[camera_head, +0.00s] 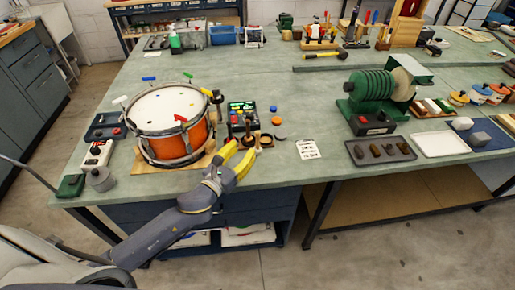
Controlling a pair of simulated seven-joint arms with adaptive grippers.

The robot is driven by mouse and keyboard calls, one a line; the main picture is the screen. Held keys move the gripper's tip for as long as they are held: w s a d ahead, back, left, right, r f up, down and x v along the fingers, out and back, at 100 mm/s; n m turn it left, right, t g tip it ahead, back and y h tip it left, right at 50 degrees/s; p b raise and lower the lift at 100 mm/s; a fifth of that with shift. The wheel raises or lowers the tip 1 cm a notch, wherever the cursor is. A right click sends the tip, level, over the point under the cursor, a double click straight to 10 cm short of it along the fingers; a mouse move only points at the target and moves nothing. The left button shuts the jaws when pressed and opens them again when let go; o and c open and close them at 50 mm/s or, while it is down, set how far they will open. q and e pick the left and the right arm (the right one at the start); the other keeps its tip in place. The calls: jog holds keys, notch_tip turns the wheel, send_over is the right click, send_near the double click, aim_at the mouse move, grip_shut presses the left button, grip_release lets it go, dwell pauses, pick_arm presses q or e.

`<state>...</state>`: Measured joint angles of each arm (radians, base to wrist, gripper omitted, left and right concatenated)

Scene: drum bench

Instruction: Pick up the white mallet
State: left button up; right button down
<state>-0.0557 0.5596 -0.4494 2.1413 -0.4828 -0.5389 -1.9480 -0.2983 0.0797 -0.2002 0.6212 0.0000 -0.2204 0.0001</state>
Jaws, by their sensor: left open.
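A drum (162,142) with an orange shell and white head stands on a wooden board at the left of the bench. Small coloured mallet-like pieces stick up around its rim. A white one, which looks like the white mallet (120,100), is at the drum's left side. A blue one (148,79), a green one (188,75) and a red one (180,118) are also there. My left gripper (237,157), with yellow fingers, is open and apparently empty at the bench's front edge. It is right of the drum, apart from the white mallet. My right gripper is not in view.
A dark tool holder (242,118) stands between the drum and an orange disc (274,121). Left of the drum are a blue-grey tray (98,134) and a white switch box (97,153). A green grinder-like machine (372,92) stands at right. The mid-bench is fairly clear.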

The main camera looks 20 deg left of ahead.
aim_at(258, 134)
pick_arm(q)
jog(key=shift+x, duration=4.75)
jog(key=shift+d, duration=0.1)
jog(key=shift+f, duration=0.1)
grip_shut()
